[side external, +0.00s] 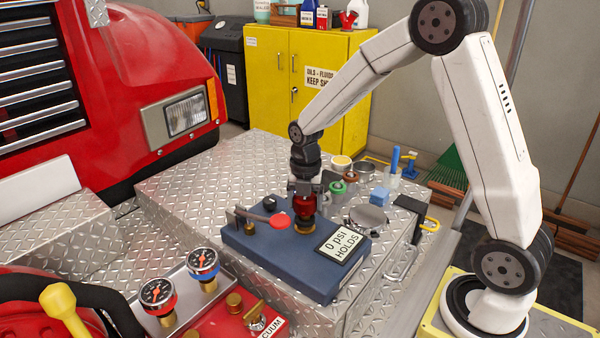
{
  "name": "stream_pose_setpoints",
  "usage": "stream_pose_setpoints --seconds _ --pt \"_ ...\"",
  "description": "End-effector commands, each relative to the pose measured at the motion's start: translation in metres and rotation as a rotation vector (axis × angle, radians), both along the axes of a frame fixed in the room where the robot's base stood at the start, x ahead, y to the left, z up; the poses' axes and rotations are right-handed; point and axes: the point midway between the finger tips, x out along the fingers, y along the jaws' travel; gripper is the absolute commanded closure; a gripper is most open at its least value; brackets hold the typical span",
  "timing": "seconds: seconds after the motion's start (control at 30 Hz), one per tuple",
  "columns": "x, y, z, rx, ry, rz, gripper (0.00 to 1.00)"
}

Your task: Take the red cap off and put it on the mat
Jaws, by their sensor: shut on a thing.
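My gripper (305,193) points straight down and is shut on the red cap (304,208). The cap is upright, directly above a brass fitting (304,229) on the blue box (265,262). I cannot tell whether the cap still touches the fitting. The fingers hide part of the cap. A dark mat (553,268) lies on the floor at the right; I cannot make out another mat on the metal deck for certain.
The blue box carries a red-ended lever (279,221), a black knob (270,202) and a display (341,245) reading 0 psi HOLDS. Small items, including a blue block (379,195), stand behind it. The diamond-plate deck (195,185) is clear at the left.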

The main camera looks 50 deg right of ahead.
Motion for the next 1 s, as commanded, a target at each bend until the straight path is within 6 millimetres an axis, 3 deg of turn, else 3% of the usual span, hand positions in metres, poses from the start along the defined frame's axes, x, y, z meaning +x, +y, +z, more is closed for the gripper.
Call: stream_pose_setpoints --seconds 0.67,1.0 --pt "0.0 0.0 0.009 0.0 -0.001 0.0 1.0" --pt "0.0 0.0 0.024 0.0 -0.002 0.0 1.0"
